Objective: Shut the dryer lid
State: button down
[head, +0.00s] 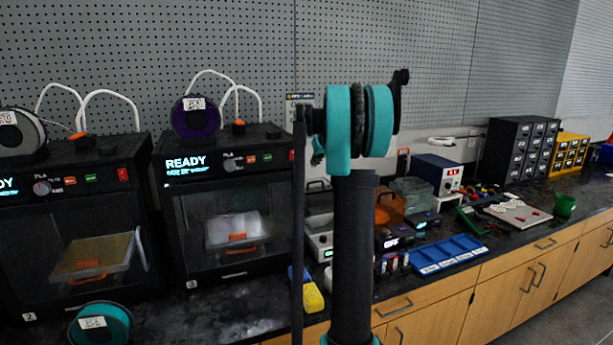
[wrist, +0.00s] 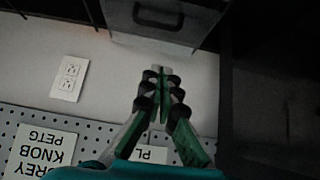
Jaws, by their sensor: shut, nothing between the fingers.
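What looks like the filament dryer (head: 394,241) stands on the bench in the head view, just right of my arm, a dark box with a lit display. An orange round part (head: 388,208), perhaps a spool, shows above it. A clear, lid-like cover (head: 412,190) stands up behind and to the right; I cannot tell for sure which box it belongs to or how far it is open. My arm hides the left side of this area. My gripper (wrist: 160,80) shows in the wrist view with its green fingers together and empty; in the head view I cannot make it out.
Two black printers (head: 225,205) stand left of my arm. A blue tray (head: 448,254) lies in front of the dryer, and a blue power supply (head: 437,174) stands behind right. The wrist view shows a wall outlet (wrist: 69,78), pegboard and a dark box with a handle (wrist: 158,16).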

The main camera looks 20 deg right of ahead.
jog(key=x, duration=0.9)
jog(key=shift+w+d, duration=0.2)
jog(key=shift+w, duration=0.2)
jog(key=shift+w+f, duration=0.1)
jog(key=shift+f, duration=0.2)
jog(key=shift+s+f, duration=0.2)
jog(key=shift+s, duration=0.75)
jog(key=shift+s+f, duration=0.15)
jog(key=shift+s, duration=0.8)
jog(key=shift+s, duration=0.1)
jog(key=s, duration=1.6)
jog(key=shift+s+d, duration=0.15)
jog(key=shift+d, duration=0.15)
jog(key=shift+s+f, duration=0.1)
